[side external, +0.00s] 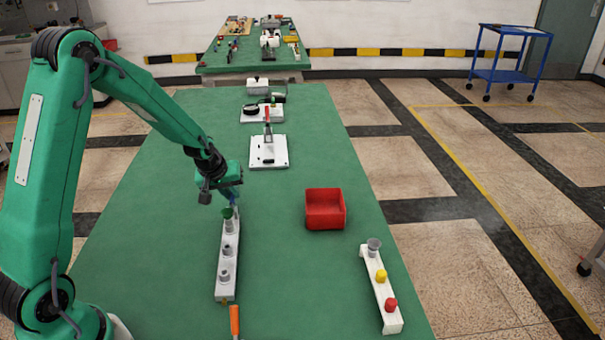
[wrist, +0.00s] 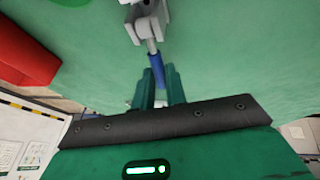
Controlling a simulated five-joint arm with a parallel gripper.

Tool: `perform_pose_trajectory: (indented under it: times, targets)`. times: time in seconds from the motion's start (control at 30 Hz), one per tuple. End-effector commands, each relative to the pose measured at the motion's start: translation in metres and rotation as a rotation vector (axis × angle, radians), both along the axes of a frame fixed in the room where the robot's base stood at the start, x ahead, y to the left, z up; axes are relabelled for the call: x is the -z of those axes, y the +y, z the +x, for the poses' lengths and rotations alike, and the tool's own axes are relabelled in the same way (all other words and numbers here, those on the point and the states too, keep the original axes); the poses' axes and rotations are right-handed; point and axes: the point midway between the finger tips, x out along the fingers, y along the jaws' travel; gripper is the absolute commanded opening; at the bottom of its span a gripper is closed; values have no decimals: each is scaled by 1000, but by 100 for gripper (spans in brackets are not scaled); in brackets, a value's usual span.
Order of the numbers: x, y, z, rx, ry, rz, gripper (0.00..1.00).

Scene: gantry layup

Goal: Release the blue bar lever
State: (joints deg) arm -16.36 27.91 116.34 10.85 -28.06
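The blue bar lever (wrist: 157,70) shows in the wrist view as a blue grip on a thin metal rod, which comes out of a grey bracket (wrist: 148,25). My gripper (wrist: 160,75) has its two green fingers on either side of the grip's near end. The gap is about as wide as the grip, and I cannot tell whether the fingers touch it. In the side view, my gripper (side external: 231,183) hangs over the far end of a long grey block (side external: 227,257), with a small bit of blue just below it.
A red bin (side external: 325,209) stands to the right. A white rail (side external: 381,290) with grey, yellow and red knobs lies at the front right. An orange handle (side external: 235,320) lies at the near edge. A white plate with a red-handled clamp (side external: 268,151) is behind. Green tabletop between them is clear.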

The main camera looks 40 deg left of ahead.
Motion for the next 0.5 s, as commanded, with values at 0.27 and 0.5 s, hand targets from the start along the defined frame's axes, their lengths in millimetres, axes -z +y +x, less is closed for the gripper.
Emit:
perform_pose_trajectory:
  times: [0.27, 0.5]
  targets:
    - [0, 0, 0, 2, -4, 2, 0]
    - [-3, -3, -2, 16, -59, 23, 0]
